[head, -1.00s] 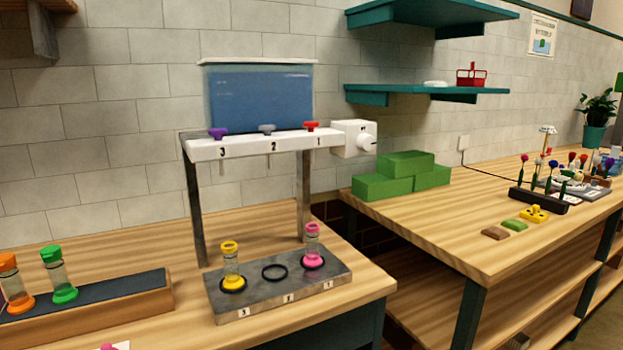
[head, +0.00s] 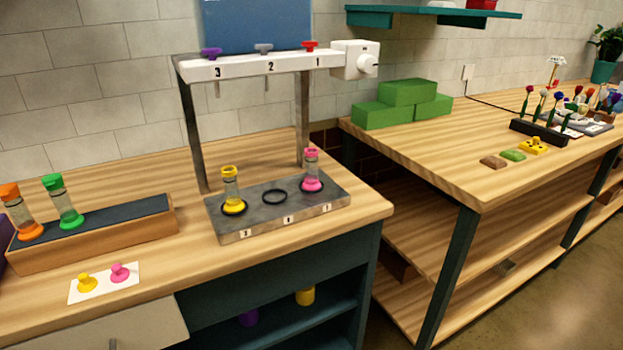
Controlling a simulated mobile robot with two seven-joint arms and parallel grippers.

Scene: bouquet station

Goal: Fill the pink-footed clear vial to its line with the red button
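The pink-footed clear vial (head: 311,172) stands upright on the ring at position 1, at the right end of the grey metal base plate (head: 262,222). Its fill line and any liquid inside are too small to make out. The red button (head: 310,45) sits on top of the white dispenser bar (head: 240,67), above the number 1. A blue tank (head: 255,25) stands behind the bar, cut by the top edge. Neither of my grippers is in the head view.
A yellow-footed vial (head: 232,190) stands on ring 3; the middle ring (head: 274,196) is empty. Orange (head: 20,212) and green (head: 62,202) vials stand in a wooden rack (head: 100,240). A card (head: 104,283) holds yellow and pink pieces. Green blocks (head: 405,105) sit on the right table.

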